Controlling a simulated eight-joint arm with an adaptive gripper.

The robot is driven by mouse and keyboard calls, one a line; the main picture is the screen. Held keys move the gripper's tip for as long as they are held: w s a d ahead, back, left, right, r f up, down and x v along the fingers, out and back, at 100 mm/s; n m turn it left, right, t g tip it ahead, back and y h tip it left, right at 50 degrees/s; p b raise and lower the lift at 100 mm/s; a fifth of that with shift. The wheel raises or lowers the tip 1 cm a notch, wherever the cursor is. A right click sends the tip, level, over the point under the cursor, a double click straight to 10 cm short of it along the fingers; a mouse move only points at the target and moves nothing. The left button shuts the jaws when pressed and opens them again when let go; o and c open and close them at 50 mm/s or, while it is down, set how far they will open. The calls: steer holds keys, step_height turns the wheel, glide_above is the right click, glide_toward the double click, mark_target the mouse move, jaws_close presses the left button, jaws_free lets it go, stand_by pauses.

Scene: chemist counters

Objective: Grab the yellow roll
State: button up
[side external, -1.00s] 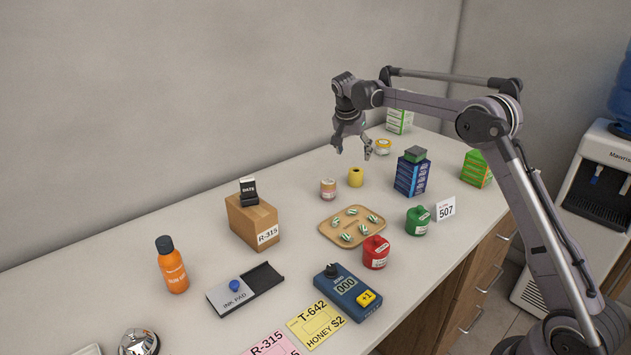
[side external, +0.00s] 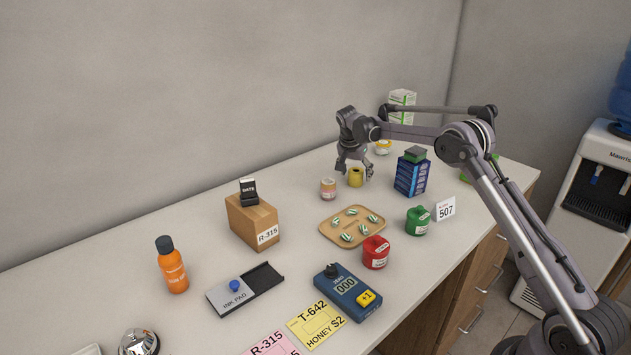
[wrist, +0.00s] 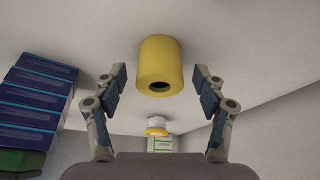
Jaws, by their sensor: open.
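The yellow roll (side external: 356,178) stands upright on the counter towards the back, just right of a small pink-labelled jar. In the wrist view the yellow roll (wrist: 160,66) is centred between the two fingers, with a dark hole in its end. My gripper (side external: 356,172) is open, low over the roll, with a finger on either side of it. In the wrist view my gripper (wrist: 160,82) shows gaps between both fingers and the roll, with neither finger touching it.
The pink-labelled jar (side external: 328,188) stands close on the left. A stack of blue boxes (side external: 411,174) stands to the right. A yellow-lidded jar (side external: 383,147) and a white-green box (side external: 402,104) are behind.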

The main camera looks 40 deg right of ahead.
steer(key=shift+d+f, duration=0.2)
steer(key=shift+f, duration=0.2)
steer(key=c, duration=1.2)
steer(key=shift+c, duration=0.2)
